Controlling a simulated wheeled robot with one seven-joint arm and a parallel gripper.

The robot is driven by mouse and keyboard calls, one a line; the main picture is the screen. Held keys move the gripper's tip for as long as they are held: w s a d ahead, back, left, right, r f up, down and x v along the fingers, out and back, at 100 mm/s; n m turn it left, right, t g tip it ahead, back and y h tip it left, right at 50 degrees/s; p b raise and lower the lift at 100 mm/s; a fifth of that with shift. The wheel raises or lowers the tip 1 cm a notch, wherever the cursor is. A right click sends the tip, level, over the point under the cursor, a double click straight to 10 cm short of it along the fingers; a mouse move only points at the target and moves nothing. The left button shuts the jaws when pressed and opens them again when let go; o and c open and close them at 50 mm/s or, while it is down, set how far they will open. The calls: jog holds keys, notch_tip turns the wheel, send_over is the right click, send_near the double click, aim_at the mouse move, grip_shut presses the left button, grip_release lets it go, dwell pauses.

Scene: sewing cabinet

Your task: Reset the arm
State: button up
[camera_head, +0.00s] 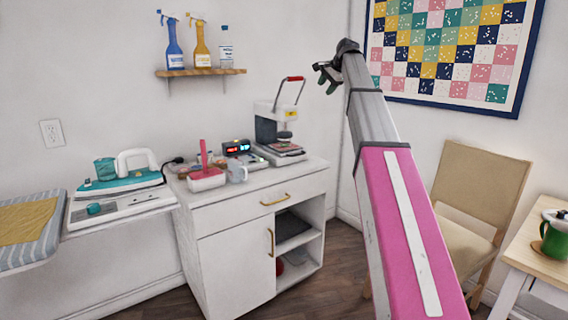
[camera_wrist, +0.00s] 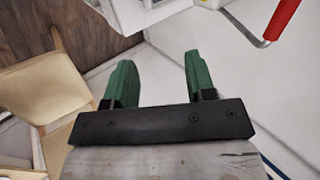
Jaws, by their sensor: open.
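My gripper (camera_head: 328,76) is at the end of my raised pink and grey arm, high in front of the wall and to the right of the heat press. It is open and empty. In the wrist view its two green fingers (camera_wrist: 161,84) stand apart with nothing between them. The white sewing cabinet (camera_head: 240,230) stands below and to the left, with its drawer and door shut and open shelves at its right side.
A heat press (camera_head: 270,125) with a red handle stands on the cabinet top, beside a small digital display (camera_head: 237,148). An iron (camera_head: 137,163) is at the left. A shelf (camera_head: 200,72) holds bottles. A chair (camera_head: 485,190) and a side table (camera_head: 540,255) stand at the right.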

jog(key=s+f+n+g+h, duration=0.1)
jog(key=s+f, duration=0.3)
jog(key=f, duration=0.9)
jog(key=s+f+n+g, duration=0.15)
jog(key=s+f, duration=0.35)
jog(key=f, duration=0.8)
jog(key=s+f+n+h, duration=0.15)
jog(key=s+f, duration=0.25)
jog(key=f, duration=0.9)
jog(key=s+d+f+n+g+h, duration=0.1)
jog(key=s+f+n, duration=0.5)
jog(key=s+f, duration=1.9)
jog(key=shift+s+d+f+g+h, duration=0.2)
jog(key=shift+s+g+h, duration=0.25)
jog(key=shift+s+g, duration=0.6)
jog(key=shift+w, duration=0.2)
jog(key=shift+c, duration=0.4)
